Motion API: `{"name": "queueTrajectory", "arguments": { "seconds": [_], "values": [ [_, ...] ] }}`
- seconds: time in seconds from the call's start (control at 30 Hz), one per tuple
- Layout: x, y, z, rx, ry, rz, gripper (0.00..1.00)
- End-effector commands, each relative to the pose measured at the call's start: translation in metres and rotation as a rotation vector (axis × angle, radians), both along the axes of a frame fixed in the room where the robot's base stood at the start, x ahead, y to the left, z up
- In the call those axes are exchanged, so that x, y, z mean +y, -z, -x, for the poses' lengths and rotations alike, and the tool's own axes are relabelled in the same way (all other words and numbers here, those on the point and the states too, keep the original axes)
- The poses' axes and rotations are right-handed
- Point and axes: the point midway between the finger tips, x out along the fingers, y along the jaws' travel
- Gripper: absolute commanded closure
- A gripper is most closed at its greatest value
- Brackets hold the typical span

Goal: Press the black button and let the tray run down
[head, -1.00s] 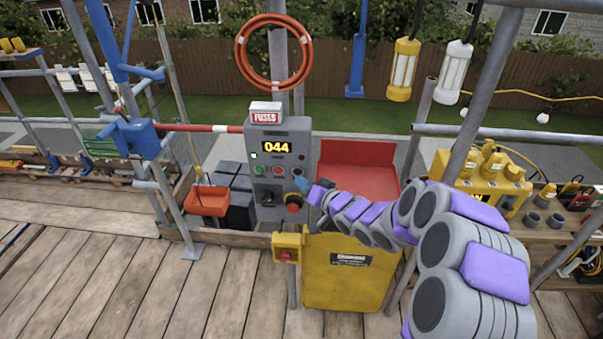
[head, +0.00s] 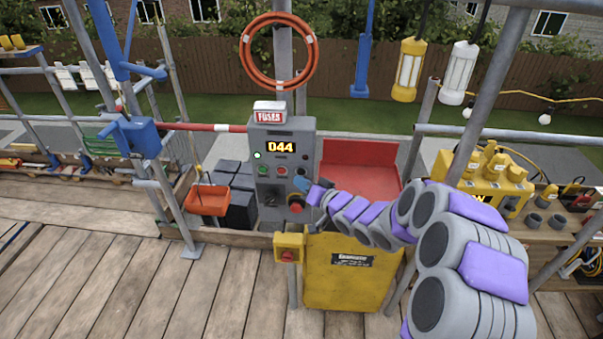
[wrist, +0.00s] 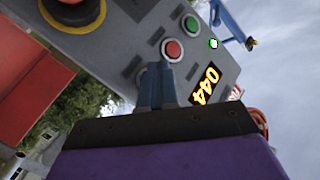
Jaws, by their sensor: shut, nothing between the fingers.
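The grey control box (head: 284,150) shows a lit display (head: 280,147) reading 044. Below it a green button (head: 263,170) and a red button (head: 282,170) sit in a row; both also show in the wrist view, green (wrist: 190,23) and red (wrist: 172,49). I cannot make out the black button; my fingers cover the panel beside the red one. My gripper (head: 301,184) is shut and empty, its blue fingertips (wrist: 155,84) at the panel face; contact is unclear. A red tray (head: 360,165) stands right of the box, behind a yellow panel.
A red mushroom knob (head: 296,204) and a black rotary knob (head: 270,200) sit low on the box. A yellow box with a red button (head: 288,248) hangs below. An orange bin (head: 208,200) hangs left. Scaffold poles stand around; the plank floor in front is clear.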

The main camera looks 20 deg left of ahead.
Motion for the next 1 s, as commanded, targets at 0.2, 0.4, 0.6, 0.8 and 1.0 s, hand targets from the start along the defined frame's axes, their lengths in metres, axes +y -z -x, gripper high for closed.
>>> {"name": "queueTrajectory", "arguments": {
  "seconds": [0.2, 0.4, 0.6, 0.8, 1.0],
  "values": [
    [-0.0026, -0.0007, -0.0001, 0.000, 0.001, -0.002, 1.00],
    [-0.0075, -0.0032, -0.0014, 0.000, 0.002, -0.006, 1.00],
    [-0.0069, -0.0049, -0.0043, 0.000, 0.001, -0.002, 1.00],
    [-0.0085, -0.0050, -0.0069, 0.000, -0.001, 0.001, 1.00],
    [-0.0094, -0.0041, -0.0074, 0.001, 0.000, -0.001, 1.00]
  ]
}}
